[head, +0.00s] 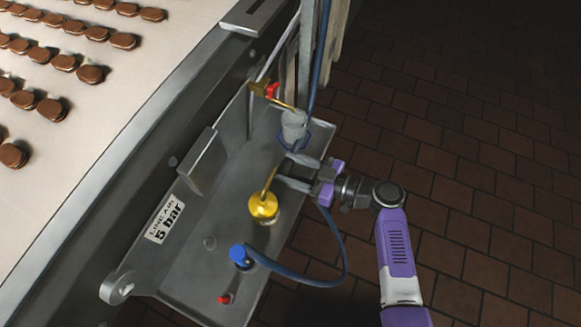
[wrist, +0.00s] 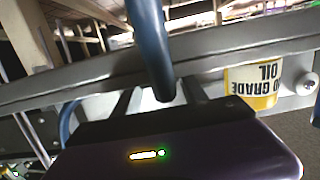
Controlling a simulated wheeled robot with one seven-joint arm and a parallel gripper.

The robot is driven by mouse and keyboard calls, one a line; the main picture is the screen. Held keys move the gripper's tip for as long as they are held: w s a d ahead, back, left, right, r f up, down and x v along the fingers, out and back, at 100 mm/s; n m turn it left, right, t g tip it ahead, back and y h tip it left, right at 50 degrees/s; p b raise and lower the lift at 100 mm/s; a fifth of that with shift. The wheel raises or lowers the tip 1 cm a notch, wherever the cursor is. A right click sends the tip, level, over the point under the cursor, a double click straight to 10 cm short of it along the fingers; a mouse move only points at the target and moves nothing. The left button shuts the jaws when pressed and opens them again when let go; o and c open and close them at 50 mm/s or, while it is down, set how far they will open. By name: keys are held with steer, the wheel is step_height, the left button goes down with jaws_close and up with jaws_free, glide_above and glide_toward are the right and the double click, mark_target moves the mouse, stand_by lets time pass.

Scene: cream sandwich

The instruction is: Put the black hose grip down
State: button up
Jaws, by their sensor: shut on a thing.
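My gripper (head: 287,171) is over the grey metal tray (head: 190,270) at the side of the conveyor, just beyond the yellow oil can in the head view. In the wrist view, my two dark fingers (wrist: 160,97) stand either side of the dark lower end of a hose, which I take to be the black hose grip (wrist: 165,92). They are shut on it. A thick blue hose (wrist: 149,35) runs up from it. In the head view I cannot make out the grip between the fingers, nor whether it touches the tray.
A yellow oil can (head: 263,207) with a spout stands close to my fingers. A grey cup-like fitting (head: 294,127) and a red-handled valve (head: 271,90) are behind. A blue fitting (head: 238,254) with a looped hose and a red knob (head: 224,299) are in front.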

steer(key=shift+f+b, duration=0.25)
steer(key=shift+b, duration=0.1)
steer(key=o, duration=1.4)
steer(key=shift+r, duration=0.1)
steer(key=shift+r, duration=0.15)
steer(key=shift+d+r+p, duration=0.1)
steer(key=shift+r+p, duration=0.05)
steer(key=shift+p, duration=0.3)
steer(key=v, duration=1.1)
steer(key=shift+s+d+b, duration=0.15)
steer(key=shift+d+b, duration=0.2)
steer(key=shift+b, duration=0.05)
